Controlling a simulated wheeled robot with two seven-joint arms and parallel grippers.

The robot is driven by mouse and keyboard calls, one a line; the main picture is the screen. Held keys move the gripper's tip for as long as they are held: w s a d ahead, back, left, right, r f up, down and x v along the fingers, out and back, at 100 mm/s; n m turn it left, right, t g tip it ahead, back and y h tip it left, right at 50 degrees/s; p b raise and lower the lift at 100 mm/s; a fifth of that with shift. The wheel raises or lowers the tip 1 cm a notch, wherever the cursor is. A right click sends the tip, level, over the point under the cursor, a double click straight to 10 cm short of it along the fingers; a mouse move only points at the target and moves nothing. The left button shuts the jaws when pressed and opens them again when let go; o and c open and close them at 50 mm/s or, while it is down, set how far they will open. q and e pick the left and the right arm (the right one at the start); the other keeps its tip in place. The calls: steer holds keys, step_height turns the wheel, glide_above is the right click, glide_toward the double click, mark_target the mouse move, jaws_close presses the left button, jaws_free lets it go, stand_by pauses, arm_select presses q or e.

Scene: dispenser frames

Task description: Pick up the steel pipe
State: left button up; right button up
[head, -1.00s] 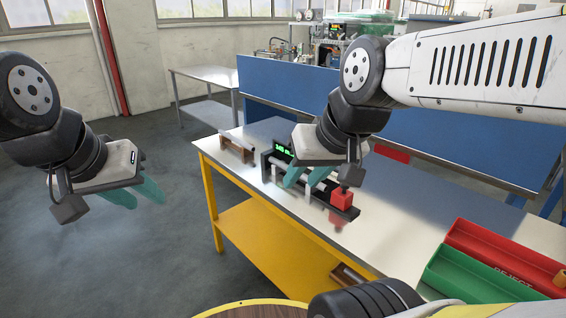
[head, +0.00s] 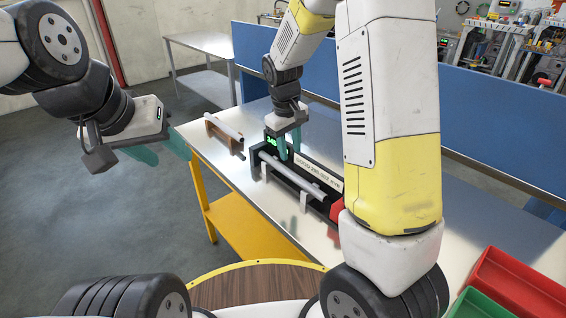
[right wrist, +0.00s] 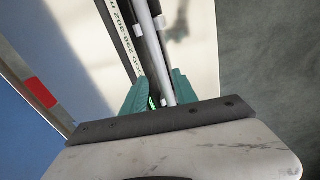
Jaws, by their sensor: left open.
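A grey steel pipe (head: 300,180) lies lengthwise on white supports in front of a black measuring fixture (head: 312,165) with a green display. A second pale pipe (head: 224,127) rests on a small wooden rack at the table's left end. My right gripper (head: 289,150) is over the display end of the fixture, close to the steel pipe. In the right wrist view the pipe (right wrist: 147,40) runs between the parted teal fingers (right wrist: 157,80), with a gap on its left side. My left gripper (head: 172,158) is open and empty, left of the table.
The fixture has a red block (head: 337,209) at its near end, partly hidden by my right arm. A red bin (head: 515,285) and a green bin (head: 478,306) stand at the near right. A blue panel (head: 490,145) runs along the table's back.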

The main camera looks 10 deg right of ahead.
mark_target(290, 172)
steer(key=shift+n+h, duration=0.3)
steer(key=shift+n, duration=0.1)
steer(key=x, duration=0.7)
steer(key=w+a+x, duration=0.1)
steer(key=x, duration=0.2)
steer(key=shift+w+f, duration=0.15)
steer(key=shift+f, duration=0.15)
jaws_close()
